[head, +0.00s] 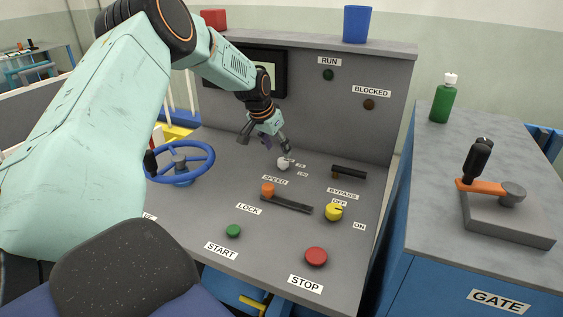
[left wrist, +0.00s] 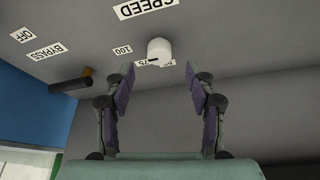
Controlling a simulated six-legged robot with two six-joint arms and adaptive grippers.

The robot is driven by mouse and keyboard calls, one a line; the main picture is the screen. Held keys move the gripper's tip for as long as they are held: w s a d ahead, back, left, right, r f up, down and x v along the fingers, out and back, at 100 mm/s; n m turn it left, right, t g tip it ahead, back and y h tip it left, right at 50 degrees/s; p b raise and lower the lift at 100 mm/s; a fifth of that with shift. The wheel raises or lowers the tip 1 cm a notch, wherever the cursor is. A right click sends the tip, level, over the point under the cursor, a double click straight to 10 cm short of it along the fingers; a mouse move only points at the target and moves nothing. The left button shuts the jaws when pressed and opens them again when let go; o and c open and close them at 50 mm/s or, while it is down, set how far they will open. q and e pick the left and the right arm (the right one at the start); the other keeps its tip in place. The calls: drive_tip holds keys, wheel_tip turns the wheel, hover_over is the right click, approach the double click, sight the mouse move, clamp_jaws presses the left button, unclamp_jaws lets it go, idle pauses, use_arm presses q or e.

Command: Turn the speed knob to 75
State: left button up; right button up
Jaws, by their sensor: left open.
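The speed knob (head: 283,163) is a small white knob on the grey console, above the SPEED label (head: 274,181). In the left wrist view the knob (left wrist: 159,48) sits beyond the fingertips, between their lines. A small dark mark shows at its lower left edge, close to the partly covered 75 label (left wrist: 145,62); I cannot tell its exact setting. The 100 label (left wrist: 122,49) lies to its left there. My left gripper (head: 266,146) is open and empty, just behind the knob in the head view; the fingertips (left wrist: 160,70) look apart from it. My right gripper is not in view.
Around the knob are a black bypass handle (head: 349,172), an orange lock slider (head: 268,189), a yellow knob (head: 334,212), a blue handwheel (head: 182,162), a green start button (head: 233,231) and a red stop button (head: 316,257). The upright panel (head: 330,130) rises close behind my gripper.

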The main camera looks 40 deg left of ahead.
sight(283, 160)
use_arm(q)
drive_tip(key=b+x, duration=0.1)
drive_tip(key=x, duration=0.5)
drive_tip(key=shift+w, duration=0.2)
drive_tip(key=shift+s+d+r, duration=0.15)
drive_tip(key=shift+s+r, duration=0.1)
drive_tip(key=shift+s, duration=0.05)
drive_tip(key=shift+w+f, duration=0.3)
drive_tip(key=c, duration=0.5)
drive_tip(key=shift+s+r, duration=0.1)
drive_tip(key=shift+r, duration=0.05)
drive_tip(key=c, duration=0.6)
drive_tip(key=shift+c, duration=0.2)
